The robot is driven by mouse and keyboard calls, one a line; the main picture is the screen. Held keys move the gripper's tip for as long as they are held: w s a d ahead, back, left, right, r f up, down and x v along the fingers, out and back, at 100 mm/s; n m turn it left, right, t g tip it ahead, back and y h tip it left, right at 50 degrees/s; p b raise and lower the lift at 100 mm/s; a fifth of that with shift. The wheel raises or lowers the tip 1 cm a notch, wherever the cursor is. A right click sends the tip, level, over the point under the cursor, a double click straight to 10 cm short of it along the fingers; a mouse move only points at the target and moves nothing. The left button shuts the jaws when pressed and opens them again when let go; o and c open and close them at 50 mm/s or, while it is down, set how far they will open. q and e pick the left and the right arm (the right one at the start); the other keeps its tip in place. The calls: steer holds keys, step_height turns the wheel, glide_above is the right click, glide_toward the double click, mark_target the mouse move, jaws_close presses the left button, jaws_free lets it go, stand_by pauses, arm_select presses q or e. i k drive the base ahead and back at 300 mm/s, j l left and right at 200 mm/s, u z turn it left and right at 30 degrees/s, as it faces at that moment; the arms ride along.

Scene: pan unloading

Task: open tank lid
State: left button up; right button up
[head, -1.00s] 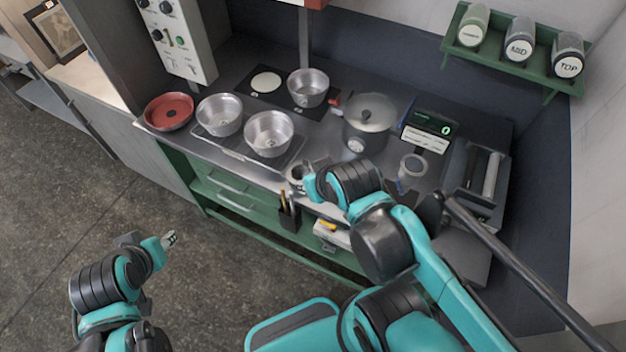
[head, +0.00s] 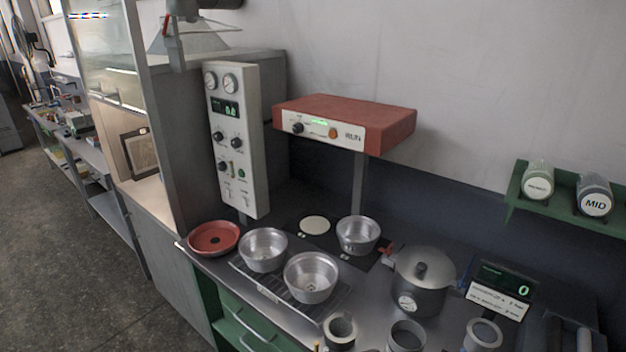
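A grey metal tank (head: 418,298), shaped like a lidded pot, stands on the counter right of centre. Its round lid (head: 440,268) sits on top, with a dark upright knob in the middle. A small round gauge is on the tank's front, and a red part is at its left side. The lid looks closed. Neither my left nor my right gripper is in view, so their distance from the lid does not show.
Open metal pans (head: 310,278) stand left of the tank, with a red dish (head: 213,238) farther left. Open canisters (head: 405,336) stand in front. A digital display (head: 503,280) is close on the right. A red-topped unit (head: 345,120) overhangs the back.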

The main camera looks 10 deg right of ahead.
mark_target(423, 267)
steer(key=k+z, duration=0.15)
steer(key=z, duration=1.05)
